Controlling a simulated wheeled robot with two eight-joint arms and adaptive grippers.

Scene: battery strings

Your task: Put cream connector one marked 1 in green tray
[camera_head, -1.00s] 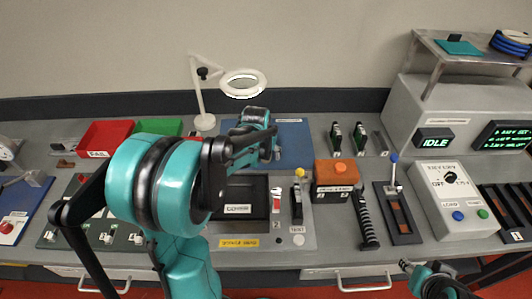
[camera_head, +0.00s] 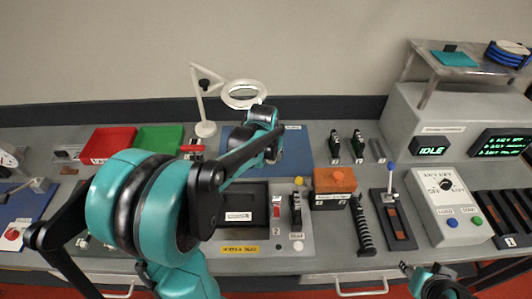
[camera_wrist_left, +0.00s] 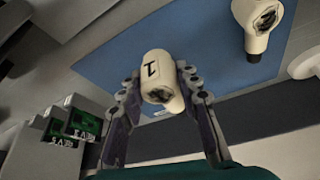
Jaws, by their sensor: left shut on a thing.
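The cream connector (camera_wrist_left: 163,85) marked 1 sits between the fingertips of my left gripper (camera_wrist_left: 160,78) in the left wrist view. My left gripper is shut on it, above the blue mat (camera_wrist_left: 110,60). In the head view the left gripper (camera_head: 270,157) is over the blue mat (camera_head: 297,150), and its own links mostly hide the connector. The green tray (camera_head: 160,138) lies at the back left, to the left of the gripper. My right gripper (camera_head: 406,268) shows only partly at the lower right, too small to tell its jaws.
A red tray (camera_head: 108,146) stands directly left of the green tray. A magnifier lamp (camera_head: 204,128) rises between the green tray and the mat. A second cream connector (camera_wrist_left: 258,22) marked 2 shows in the wrist view. An orange-topped block (camera_head: 334,182) stands to the right.

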